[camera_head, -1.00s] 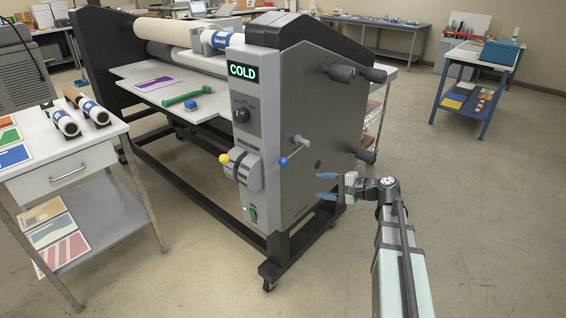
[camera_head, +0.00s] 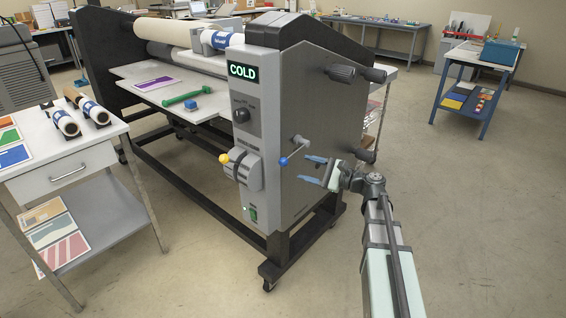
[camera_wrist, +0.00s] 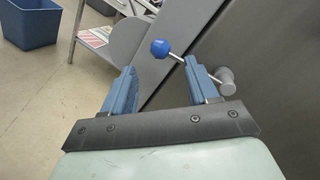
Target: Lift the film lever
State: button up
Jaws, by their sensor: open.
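A thin metal lever with a blue ball (camera_head: 284,161) sticks out from the laminator's dark side panel, its ball end lower than its grey hub (camera_head: 298,140). The ball also shows in the wrist view (camera_wrist: 160,48), just beyond the fingertips. There the rod runs rightward behind my right finger to the hub (camera_wrist: 225,76). A second lever with a yellow ball (camera_head: 223,158) is on the front panel. No label tells which is the film lever. My gripper (camera_head: 308,169) is open and empty, right of the blue ball and apart from it. It also shows in the wrist view (camera_wrist: 161,66).
The laminator (camera_head: 330,120) stands on a black wheeled frame, with black knobs (camera_head: 342,73) high on its side. Open floor is at the right.

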aim_at(283, 162)
jog(key=x, duration=0.9)
jog(key=shift+w+a, duration=0.1)
jog(key=shift+a, duration=0.05)
jog(key=shift+c, duration=0.4)
grip_shut()
